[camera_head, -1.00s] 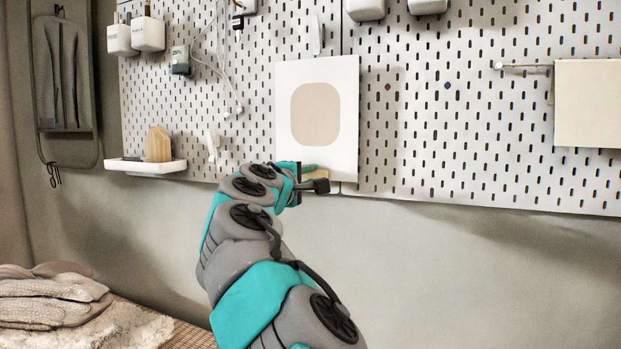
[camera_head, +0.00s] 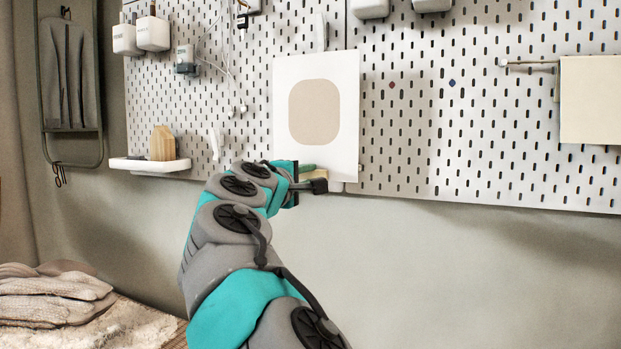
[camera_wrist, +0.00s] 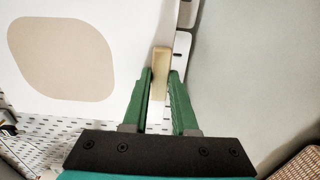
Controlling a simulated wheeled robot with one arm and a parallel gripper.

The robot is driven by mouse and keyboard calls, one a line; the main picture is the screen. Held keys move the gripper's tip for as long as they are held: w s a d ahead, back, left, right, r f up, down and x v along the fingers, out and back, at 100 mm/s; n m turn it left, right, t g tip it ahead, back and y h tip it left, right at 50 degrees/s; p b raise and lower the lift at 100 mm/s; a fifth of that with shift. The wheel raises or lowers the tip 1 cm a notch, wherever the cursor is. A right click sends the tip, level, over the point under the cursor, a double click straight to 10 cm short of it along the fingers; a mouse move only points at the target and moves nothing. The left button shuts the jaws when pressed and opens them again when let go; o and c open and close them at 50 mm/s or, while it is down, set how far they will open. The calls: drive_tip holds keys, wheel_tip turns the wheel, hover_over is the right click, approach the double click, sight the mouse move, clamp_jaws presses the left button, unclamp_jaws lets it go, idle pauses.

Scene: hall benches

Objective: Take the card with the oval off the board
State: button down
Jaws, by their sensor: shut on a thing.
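The card with the oval (camera_head: 345,75) is white with a beige rounded oval and stands upright in front of the pegboard (camera_head: 420,110). In the wrist view the card (camera_wrist: 125,30) fills the upper left. A pale wooden tab (camera_wrist: 160,65) shows at the card's lower edge. My gripper (camera_head: 308,177) is at that edge, and in the wrist view its green fingers (camera_wrist: 162,78) are shut on the tab. The card looks close to the board; the gap behind it is hidden in the head view.
A blank cream card (camera_head: 592,100) hangs on a peg at the right. A white shelf (camera_head: 150,166) with a wooden block (camera_head: 162,143) is at the left. White cups (camera_head: 152,33) and cables are above. Gloves (camera_head: 55,297) lie lower left. The wall below the board is clear.

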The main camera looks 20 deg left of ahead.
drive_tip(key=s+b, duration=0.1)
drive_tip(key=s, duration=0.6)
drive_tip(key=shift+a, duration=0.25)
idle(0.4)
